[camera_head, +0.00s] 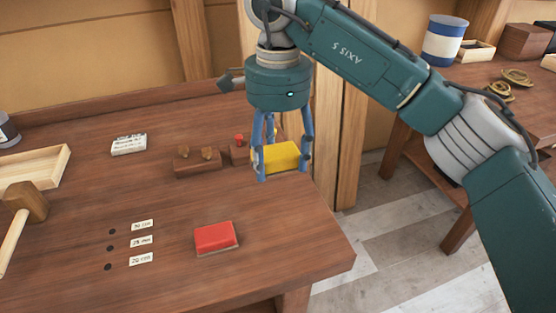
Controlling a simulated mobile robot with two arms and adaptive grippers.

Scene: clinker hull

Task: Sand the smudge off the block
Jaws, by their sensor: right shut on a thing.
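My right gripper (284,165) comes down from above, near the table's right edge. Its blue fingers are shut on a yellow block (275,157), which looks held above the tabletop. A red block (215,236) with a thin paler layer along its bottom edge lies flat on the wooden table, nearer the front and to the left of the gripper. The two blocks are apart. I cannot make out a smudge on either block; the yellow block's underside is hidden. My left gripper is not in view.
Left are a mallet (27,201), a tray (58,158) and a labelled white box (128,145). Small labels (141,241) beside dark holes lie left of the red block. The front table (180,285) is clear.

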